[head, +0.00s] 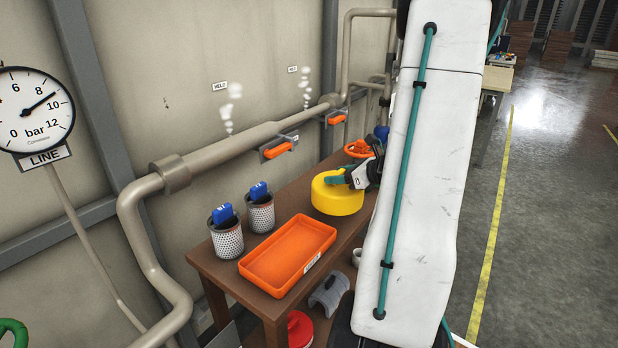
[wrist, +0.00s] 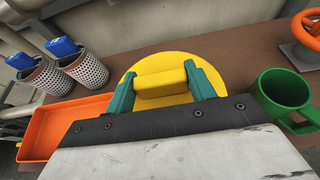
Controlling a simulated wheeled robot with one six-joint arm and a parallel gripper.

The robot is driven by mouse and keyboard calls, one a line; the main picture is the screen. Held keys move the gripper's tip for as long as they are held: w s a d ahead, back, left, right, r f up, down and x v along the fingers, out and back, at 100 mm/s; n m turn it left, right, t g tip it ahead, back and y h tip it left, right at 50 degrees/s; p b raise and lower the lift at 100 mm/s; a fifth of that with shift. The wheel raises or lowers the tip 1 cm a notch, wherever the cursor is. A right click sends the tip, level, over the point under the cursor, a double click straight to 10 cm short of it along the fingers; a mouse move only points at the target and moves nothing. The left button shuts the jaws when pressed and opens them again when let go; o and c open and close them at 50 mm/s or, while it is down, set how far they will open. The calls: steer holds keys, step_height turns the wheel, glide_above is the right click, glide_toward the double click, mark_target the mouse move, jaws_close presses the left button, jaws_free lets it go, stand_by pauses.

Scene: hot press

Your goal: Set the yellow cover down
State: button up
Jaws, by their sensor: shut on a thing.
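The yellow cover (head: 337,199) is a round, low drum shape at the brown table, right of the orange tray. My gripper (head: 352,178) is at its top, behind my white arm in the head view. In the wrist view my gripper (wrist: 160,88) has its two green fingers shut on the block-shaped handle of the yellow cover (wrist: 157,62). The cover looks level. Its lower edge is close to the tabletop, and I cannot tell whether it touches.
The orange tray (head: 288,253) and two perforated cups (head: 229,238) with blue tags stand left on the table (head: 225,276). A green mug (wrist: 283,92) and an orange handwheel (wrist: 309,30) are to the right in the wrist view. Steaming pipes (head: 240,145) run along the wall.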

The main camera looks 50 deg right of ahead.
steer(key=shift+w+r+x, duration=0.1)
steer(key=shift+r+x, duration=0.1)
steer(key=shift+x, duration=1.85)
steer(key=shift+w+r+x, duration=0.1)
steer(key=shift+r+x, duration=0.15)
steer(key=shift+x, duration=1.8)
steer(key=shift+w+r+x, duration=0.1)
steer(key=shift+r+x, duration=0.1)
steer(key=shift+x, duration=1.9)
steer(key=shift+f, duration=0.15)
steer(key=o, duration=1)
